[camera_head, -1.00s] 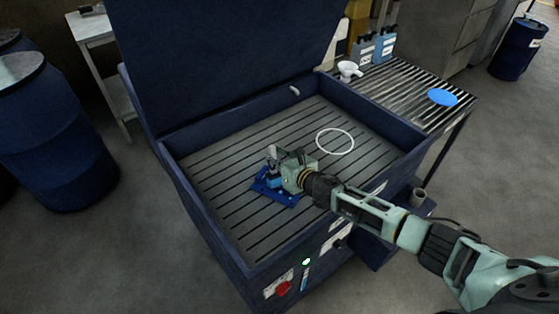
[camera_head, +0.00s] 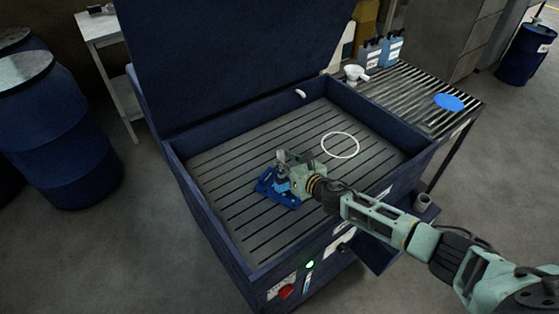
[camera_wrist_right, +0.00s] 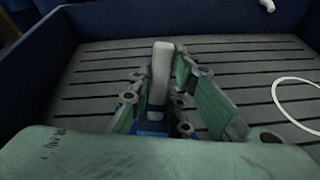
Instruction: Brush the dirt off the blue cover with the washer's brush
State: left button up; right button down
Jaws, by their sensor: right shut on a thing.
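My right gripper (camera_head: 284,170) is directly over the cover and shut on the brush. The brush's pale grey handle (camera_wrist_right: 162,72) stands up between the fingers in the right wrist view. The brush's lower end is hidden by the fingers, and a bit of blue (camera_wrist_right: 152,127) shows below. I cannot tell whether the bristles touch the cover, and no dirt can be made out. My left gripper is out of view.
A white ring (camera_head: 340,145) lies on the basin floor to the right. The basin has raised walls, and the lid (camera_head: 230,60) stands open behind. A slatted side table (camera_head: 410,95) holds a blue disc (camera_head: 449,102), a white funnel (camera_head: 355,73) and bottles (camera_head: 385,52).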

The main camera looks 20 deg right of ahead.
jog(key=s+d, duration=0.4)
jog(key=shift+s+d, duration=0.3)
jog(key=shift+s, duration=0.1)
dwell(0.5)
notch_tip(320, 180, up, 6)
jog(key=p, duration=0.5)
jog(key=shift+p, duration=0.35)
jog(key=shift+r, duration=0.15)
